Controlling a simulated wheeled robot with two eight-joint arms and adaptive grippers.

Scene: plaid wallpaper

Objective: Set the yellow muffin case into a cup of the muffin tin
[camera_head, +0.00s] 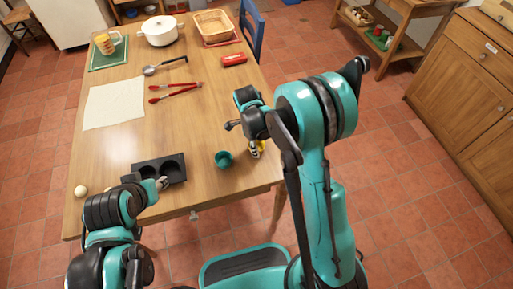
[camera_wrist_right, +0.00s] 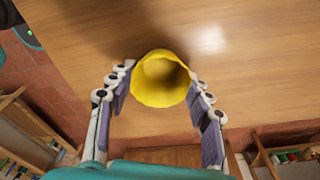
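The yellow muffin case (camera_wrist_right: 160,80) sits between the fingertips of my right gripper (camera_wrist_right: 161,76) in the right wrist view, its mouth facing the camera. Both fingertips appear to press on its sides. In the head view my right gripper (camera_head: 257,148) is near the table's right front edge, with a little of the yellow case (camera_head: 254,152) showing. The black muffin tin (camera_head: 148,167) lies at the front left, its visible cups looking empty. My left gripper (camera_head: 162,183) is at its front edge and hides part of it; its finger opening is too small to judge.
A teal case (camera_head: 223,159) stands between the tin and my right gripper. A pale ball (camera_head: 81,191) lies left of the tin. Red tongs (camera_head: 175,92), a ladle (camera_head: 165,65), a white cloth (camera_head: 114,103) and a white pot (camera_head: 160,31) are farther back.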

